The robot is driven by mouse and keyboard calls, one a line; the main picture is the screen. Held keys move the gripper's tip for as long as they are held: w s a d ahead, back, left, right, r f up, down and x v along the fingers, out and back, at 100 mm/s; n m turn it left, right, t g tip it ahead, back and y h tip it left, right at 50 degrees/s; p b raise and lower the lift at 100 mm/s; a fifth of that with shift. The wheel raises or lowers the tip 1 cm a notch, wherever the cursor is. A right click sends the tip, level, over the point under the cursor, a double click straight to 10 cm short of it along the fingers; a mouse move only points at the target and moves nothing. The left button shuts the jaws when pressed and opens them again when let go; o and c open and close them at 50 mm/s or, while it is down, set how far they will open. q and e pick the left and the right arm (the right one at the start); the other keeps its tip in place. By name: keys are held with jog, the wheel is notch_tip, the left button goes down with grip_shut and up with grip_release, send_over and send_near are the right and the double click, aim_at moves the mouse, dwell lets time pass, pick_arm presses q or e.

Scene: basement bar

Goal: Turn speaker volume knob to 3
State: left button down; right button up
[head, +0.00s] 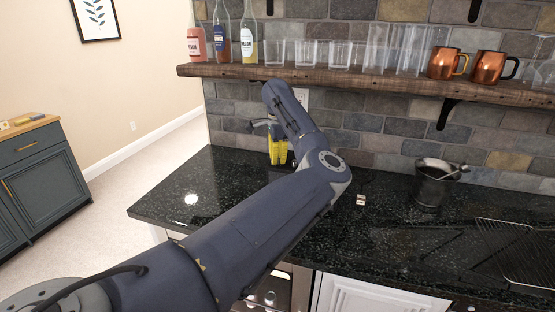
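A yellow object (278,155), perhaps the speaker, stands on the black counter near the brick wall. My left arm reaches over the counter and hides much of it; no knob or dial mark can be seen. My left gripper (268,123) is mostly hidden behind my arm, with only a small grey part showing just above the yellow object. I cannot tell whether it is open or touching anything. My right gripper is not in view.
A wooden shelf (300,78) with bottles, glasses and copper mugs (447,63) hangs above the counter (390,245). A dark bucket (432,187) and a wire rack (515,250) are at the right. The counter's left end is clear.

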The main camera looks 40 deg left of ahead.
pick_arm(q)
jog(key=m, duration=0.8)
jog(key=shift+m, duration=0.4)
jog(key=m, duration=0.4)
jog(key=shift+m+h, duration=0.3)
jog(key=shift+m, duration=1.6)
jog(key=c, duration=1.2)
grip_release()
jog(key=shift+c, duration=0.2)
